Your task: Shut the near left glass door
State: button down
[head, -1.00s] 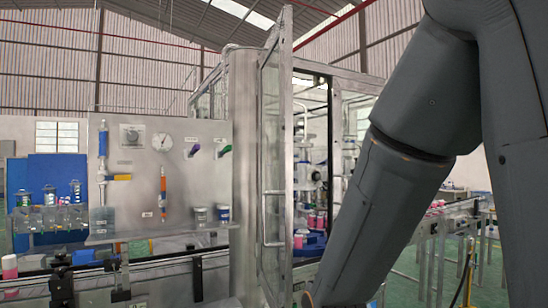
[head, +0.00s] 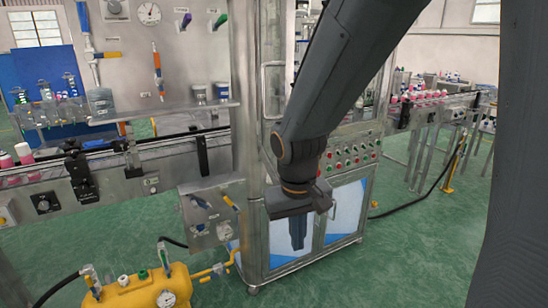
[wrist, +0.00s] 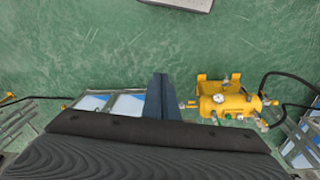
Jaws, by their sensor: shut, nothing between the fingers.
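The near left glass door (head: 271,60) shows in the head view as a narrow metal-framed pane with a vertical bar handle, just right of a steel column. My arm covers its right side and lower part, so how far it stands open is hard to tell. My gripper (head: 298,242) hangs pointing down, below and right of the door handle, in front of the machine's lower cabinet. Its fingers are together and empty. In the wrist view the shut fingers (wrist: 161,85) point out over the green floor, and the door is not recognisable there.
A yellow tank (head: 140,292) with gauge and valves stands on the floor at lower left; it also shows right of the fingers in the wrist view (wrist: 228,104). A button panel (head: 352,152) sits above the lower cabinet. A conveyor (head: 50,172) runs left. Green floor is open in front.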

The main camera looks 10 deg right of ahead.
jog(key=w+a+r+m+t+h+b, duration=0.1)
jog(key=w+a+r+t+h, duration=0.15)
jog(key=w+a+r, duration=0.4)
jog(key=w+a+r+m+t+h+b, duration=0.1)
jog(key=w+a+r+h, duration=0.2)
jog(key=w+r, duration=0.6)
jog(key=w+d+f+p, duration=0.3)
jog(key=d+f+p, duration=0.1)
jog(key=d+f, duration=0.4)
jog(key=shift+w+d+f+p, duration=0.15)
jog(key=shift+w+d+p, duration=0.15)
jog(key=shift+d, duration=0.2)
jog(key=shift+y, duration=0.25)
